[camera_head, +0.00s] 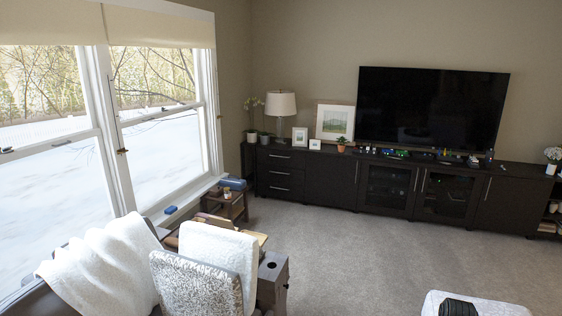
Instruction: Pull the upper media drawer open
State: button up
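The dark media cabinet (330,180) stands along the far wall under the television. At its left end is a stack of drawers with silver bar handles. The upper media drawer (271,158) is the top one, just below the cabinet top and the lamp. Its front looks flush with the drawers below, so it appears shut. My gripper is not in view.
Grey carpet (340,245) lies open before the cabinet. A seat with white cushions (205,285) fills the lower left. A small wooden table (228,205) stands by the window, left of the drawers. A white padded piece (500,308) is at the lower right.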

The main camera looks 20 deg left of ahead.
aim_at(287, 159)
jog(key=u, duration=0.55)
jog(key=k, duration=0.6)
jog(key=u, duration=0.95)
jog(key=k, duration=0.75)
jog(key=u, duration=0.3)
jog(key=i, duration=1.1)
jog(key=z, duration=1.25)
jog(key=i, duration=2.1)
jog(key=z, duration=0.45)
jog(key=i, duration=4.1)
jog(key=u, duration=1.4)
jog(key=i, duration=1.45)
jog(key=u, duration=1.15)
jog(key=i, duration=0.45)
jog(key=u, duration=0.25)
